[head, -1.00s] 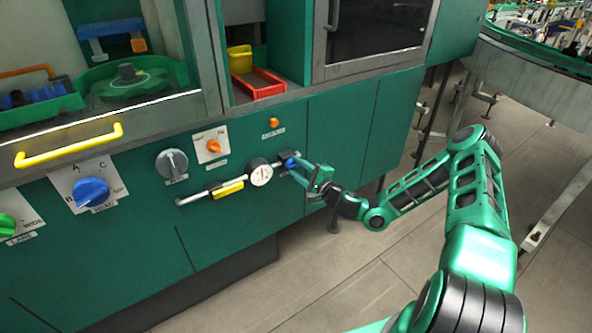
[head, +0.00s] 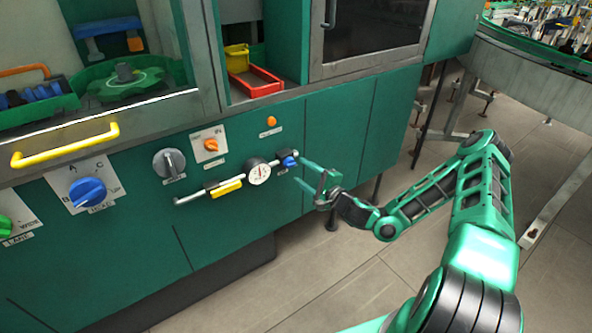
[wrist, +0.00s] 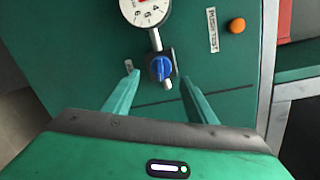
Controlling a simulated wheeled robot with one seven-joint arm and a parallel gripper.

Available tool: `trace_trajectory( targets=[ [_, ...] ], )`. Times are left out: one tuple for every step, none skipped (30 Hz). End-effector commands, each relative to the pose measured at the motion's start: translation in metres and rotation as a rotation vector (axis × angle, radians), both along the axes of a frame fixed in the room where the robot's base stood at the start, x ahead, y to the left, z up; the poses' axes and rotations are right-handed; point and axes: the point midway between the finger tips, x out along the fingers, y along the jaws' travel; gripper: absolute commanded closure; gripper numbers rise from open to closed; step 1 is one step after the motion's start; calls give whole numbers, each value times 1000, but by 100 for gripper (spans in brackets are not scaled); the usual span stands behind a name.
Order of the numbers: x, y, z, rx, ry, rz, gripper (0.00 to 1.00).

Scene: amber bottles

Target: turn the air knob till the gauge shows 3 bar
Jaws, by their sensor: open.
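The air knob (head: 289,161) is a small blue knob at the right end of a grey pipe on the green cabinet front. It also shows in the wrist view (wrist: 160,69), between and beyond my fingertips. The round white gauge (head: 259,172) sits just left of the knob; in the wrist view the gauge (wrist: 145,10) is cut off at the top, and I cannot read its needle surely. My gripper (head: 302,174) is open and empty, a little to the right of the knob and apart from it. The fingers also show in the wrist view (wrist: 162,84).
A yellow lever (head: 227,188) sits on the same pipe, left of the gauge. An orange button (head: 271,121) is above. A grey knob (head: 169,163), an orange switch (head: 210,145) and a larger blue selector (head: 88,193) are farther left. The floor (head: 330,285) below is clear.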

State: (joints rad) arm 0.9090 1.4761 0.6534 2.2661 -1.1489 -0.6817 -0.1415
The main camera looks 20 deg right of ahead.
Motion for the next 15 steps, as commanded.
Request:
trace_trajectory(
  targets=[
    [-10,-5,0,4,4,-3,48],
    [-15,-7,0,2,4,-2,48],
    [-21,-9,0,2,4,-2,48],
    [-26,-11,1,3,3,-2,48],
    [-30,-12,2,2,2,-2,48],
    [-35,-14,2,3,3,-2,48],
    [-39,-16,2,1,3,-2,48],
    [-42,-17,2,1,3,-2,48],
    [-46,-18,2,2,3,0,48],
    [-48,-19,3,1,3,0,48],
    [-50,-20,3,1,2,-1,48],
    [-52,-21,3,0,2,-1,48],
    [-53,-21,3,0,2,-1,48],
    [-54,-21,3,0,2,-1,48],
    [-54,-22,3,0,2,-1,48]
  ],
)
